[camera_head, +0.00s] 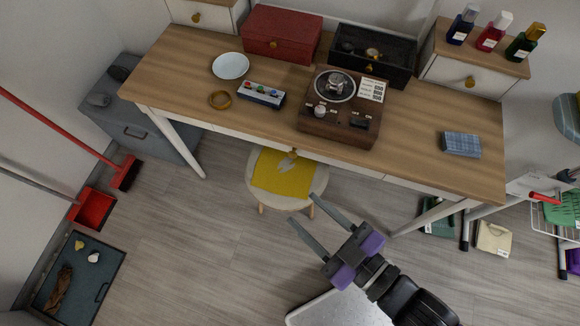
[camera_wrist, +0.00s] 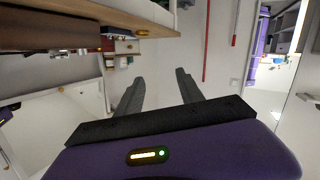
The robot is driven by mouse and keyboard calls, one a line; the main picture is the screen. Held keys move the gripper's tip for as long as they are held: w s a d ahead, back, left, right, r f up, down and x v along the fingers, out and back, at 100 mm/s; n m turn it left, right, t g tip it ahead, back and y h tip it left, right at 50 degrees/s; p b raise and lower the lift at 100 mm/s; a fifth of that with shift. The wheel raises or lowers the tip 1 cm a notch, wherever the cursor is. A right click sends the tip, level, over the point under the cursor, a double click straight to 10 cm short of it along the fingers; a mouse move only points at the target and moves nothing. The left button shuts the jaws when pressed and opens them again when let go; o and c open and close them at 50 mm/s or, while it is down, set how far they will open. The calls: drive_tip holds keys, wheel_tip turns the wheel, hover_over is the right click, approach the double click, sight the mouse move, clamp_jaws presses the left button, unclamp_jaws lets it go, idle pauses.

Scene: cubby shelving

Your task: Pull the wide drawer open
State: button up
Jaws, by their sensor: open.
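The wide drawer (camera_head: 235,134) is the white front under the edge of the wooden desk, with a small brass knob (camera_head: 292,154) near its middle. The drawer looks shut, and its front is seen steeply from above. My gripper (camera_head: 300,208) is open and empty, with its fingers spread. It is in front of the desk, apart from the knob, and over the near side of the stool in the picture. In the wrist view my gripper (camera_wrist: 160,76) also shows both fingers apart with nothing between them. I cannot clearly make out the knob there.
A round stool (camera_head: 262,196) with a yellow cloth (camera_head: 285,172) stands below the drawer. The desk top (camera_head: 415,110) holds a record player (camera_head: 340,110), a plate, a red box and smaller items. A grey chest (camera_head: 130,115) is at left.

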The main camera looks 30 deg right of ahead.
drive_tip(key=w+a+f+n+g+h+b, duration=0.1)
drive_tip(key=w+a+f+n+b, duration=0.3)
drive_tip(key=f, duration=0.4)
drive_tip(key=w+a+f+n+g+h+b, duration=0.1)
drive_tip(key=w+a+f+n+b, duration=0.1)
drive_tip(key=w+f+n, duration=0.45)
drive_tip(key=w+a+f+n+g+h+b, duration=0.1)
drive_tip(key=w+a+f+n+b, duration=0.25)
drive_tip(key=f, duration=0.65)
drive_tip(key=n+h+b, duration=0.3)
drive_tip(key=n+h, duration=0.4)
drive_tip(key=h, duration=0.7)
approach(292, 156)
drive_tip(key=shift+x, duration=4.1)
drive_tip(key=shift+f, duration=0.2)
clamp_jaws()
